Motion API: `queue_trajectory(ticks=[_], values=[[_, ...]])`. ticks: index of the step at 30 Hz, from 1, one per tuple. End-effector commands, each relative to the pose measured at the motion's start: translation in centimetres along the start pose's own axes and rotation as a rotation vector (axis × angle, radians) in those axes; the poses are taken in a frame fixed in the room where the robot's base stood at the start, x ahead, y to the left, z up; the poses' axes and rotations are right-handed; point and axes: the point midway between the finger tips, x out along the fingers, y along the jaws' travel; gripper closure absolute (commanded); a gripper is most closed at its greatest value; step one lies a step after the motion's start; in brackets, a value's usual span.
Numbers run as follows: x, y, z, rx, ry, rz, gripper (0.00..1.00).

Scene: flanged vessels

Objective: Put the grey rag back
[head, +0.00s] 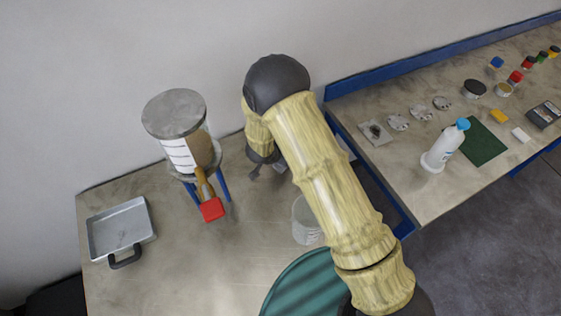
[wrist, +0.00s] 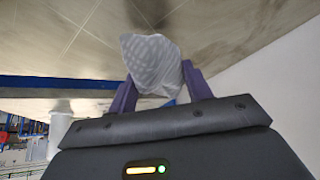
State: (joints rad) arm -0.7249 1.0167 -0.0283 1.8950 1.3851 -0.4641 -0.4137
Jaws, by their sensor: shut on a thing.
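In the wrist view, my gripper (wrist: 160,84) has its two purple fingers shut on the grey rag (wrist: 152,58), a pale, crumpled cloth with a faint pattern. The rag bulges out beyond the fingertips. In the head view, my arm runs up across the middle of the picture and hides most of the gripper. I cannot tell whether the rag touches the table.
A metal tray (head: 122,229) lies at far left. A white tub (head: 306,222) is partly behind my arm. The right bench holds a white bottle (head: 441,151) and a green mat (head: 482,145).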

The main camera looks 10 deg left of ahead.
Motion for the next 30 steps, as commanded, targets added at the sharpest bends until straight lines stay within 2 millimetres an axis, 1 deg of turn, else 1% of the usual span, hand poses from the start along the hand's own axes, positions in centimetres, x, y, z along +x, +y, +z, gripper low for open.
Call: queue_trajectory(ticks=[6, 9, 20, 21, 24, 30], values=[[2.0, -0.1, 1.5, -0.005, -0.002, 0.001, 0.75], [2.9, 0.0, 2.0, -0.002, -0.001, 0.001, 0.75], [3.3, 0.1, 2.1, 0.002, -0.001, 0.001, 0.75], [3.3, 0.1, 2.1, 0.002, -0.001, 0.001, 0.46], [3.3, 0.1, 2.1, 0.002, -0.001, 0.001, 0.28], [3.2, 0.1, 2.1, 0.001, -0.001, 0.001, 0.28]])
